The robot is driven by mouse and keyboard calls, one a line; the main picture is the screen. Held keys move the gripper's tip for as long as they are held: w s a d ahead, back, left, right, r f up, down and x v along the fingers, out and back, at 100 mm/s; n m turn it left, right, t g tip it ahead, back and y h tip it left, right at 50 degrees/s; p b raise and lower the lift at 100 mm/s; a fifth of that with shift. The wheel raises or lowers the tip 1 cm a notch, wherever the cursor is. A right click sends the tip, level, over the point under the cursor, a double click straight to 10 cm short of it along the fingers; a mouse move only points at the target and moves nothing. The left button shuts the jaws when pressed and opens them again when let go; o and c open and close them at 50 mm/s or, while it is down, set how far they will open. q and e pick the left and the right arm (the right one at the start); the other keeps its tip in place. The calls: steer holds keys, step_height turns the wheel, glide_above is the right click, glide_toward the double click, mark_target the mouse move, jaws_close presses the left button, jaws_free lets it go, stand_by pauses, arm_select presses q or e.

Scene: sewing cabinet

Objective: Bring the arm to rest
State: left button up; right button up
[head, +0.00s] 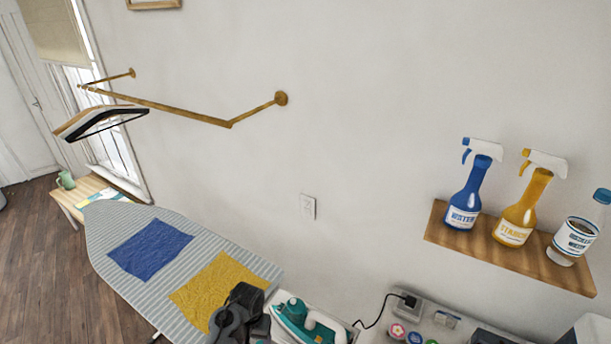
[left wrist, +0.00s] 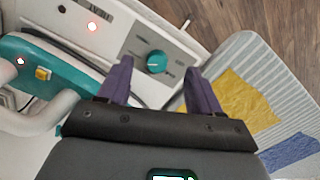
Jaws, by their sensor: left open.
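My left gripper (head: 238,312) shows dark at the bottom of the head view, over the near end of the ironing board (head: 196,228). In the left wrist view its two purple fingers (left wrist: 158,72) are spread apart with nothing between them. My right gripper is out of view.
A blue cloth (head: 150,249) and a yellow cloth (head: 217,288) lie flat on the striped board. A wooden shelf (head: 515,255) holds blue and yellow spray bottles and a clear bottle. A wall rail (head: 170,108) carries hangers. A cord runs from the wall-side socket box (head: 402,308).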

arm_select(q)
steer(key=s+a+f+g+p, duration=0.1)
steer(key=s+a+f+p, duration=0.3)
steer(key=s, duration=0.7)
steer(key=s+f+g+p, duration=0.15)
steer(key=s+f, duration=0.35)
steer(key=s, duration=0.7)
steer(key=s+a+r+p, duration=0.25)
steer(key=s+r, duration=0.35)
steer(key=s, duration=0.4)
step_height(320, 180, up, 22)
steer(key=w+d+m+t+p, duration=0.1)
steer(key=w+d+t+p, duration=0.1)
steer(key=t, duration=0.4)
steer(key=shift+r+t, duration=0.25)
steer(key=shift+t, duration=0.1)
steer(key=shift+d, duration=0.1)
steer(key=shift+f, duration=0.2)
